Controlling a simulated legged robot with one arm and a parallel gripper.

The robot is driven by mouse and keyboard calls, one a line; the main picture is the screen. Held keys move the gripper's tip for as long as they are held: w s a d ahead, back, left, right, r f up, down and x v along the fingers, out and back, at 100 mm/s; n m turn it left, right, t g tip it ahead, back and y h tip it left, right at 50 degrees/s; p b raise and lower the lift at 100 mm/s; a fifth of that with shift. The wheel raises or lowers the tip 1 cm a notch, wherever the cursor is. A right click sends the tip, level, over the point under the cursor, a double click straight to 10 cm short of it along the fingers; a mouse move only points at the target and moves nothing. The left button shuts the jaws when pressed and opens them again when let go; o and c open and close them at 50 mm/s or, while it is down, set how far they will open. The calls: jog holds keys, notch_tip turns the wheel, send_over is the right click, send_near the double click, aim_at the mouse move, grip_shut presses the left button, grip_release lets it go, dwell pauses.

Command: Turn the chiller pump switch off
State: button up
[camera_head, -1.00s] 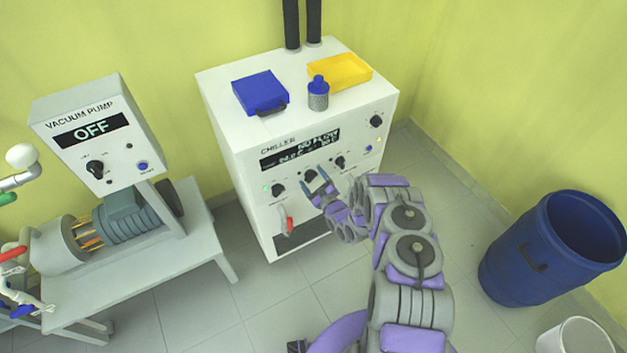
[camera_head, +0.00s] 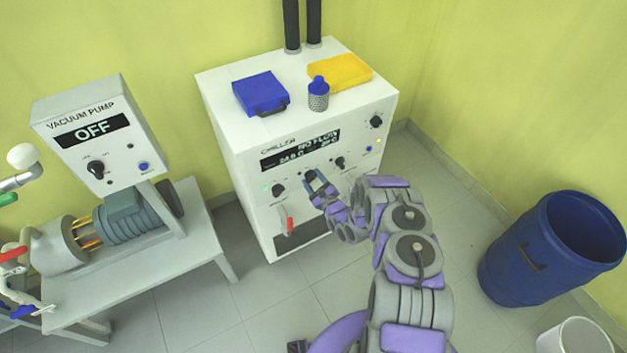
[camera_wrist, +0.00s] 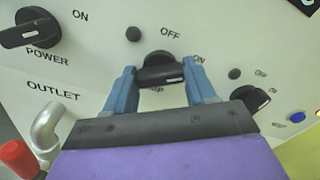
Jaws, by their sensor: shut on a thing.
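The white chiller (camera_head: 225,125) stands against the back wall, its front panel facing me. The pump switch is a black rotary knob (camera_wrist: 160,62) at the middle of the panel, with OFF above it and ON to its upper right. The label below it is mostly hidden by my gripper. The knob's white mark shows at the lower right of its handle. My gripper (camera_head: 314,183) is at this knob, with one blue finger on each side, shut on it. The chiller display (camera_head: 300,150) reads NO FLOW.
The power knob (camera_wrist: 30,30) and a grey outlet with a red handle (camera_wrist: 15,158) are left of my gripper; another knob (camera_wrist: 250,98) is close on the right.

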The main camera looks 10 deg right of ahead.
jog(key=n+p, duration=0.2)
jog(key=n, duration=0.3)
jog(key=shift+a+r, duration=0.1)
jog(key=n+p, duration=0.1)
jog(key=n, duration=0.5)
jog(key=shift+a+n, duration=0.1)
jog(key=shift+n, duration=0.2)
jog(key=shift+f, duration=0.2)
jog(key=o, duration=1)
jog(key=shift+a, duration=0.15)
jog(key=shift+o, duration=0.2)
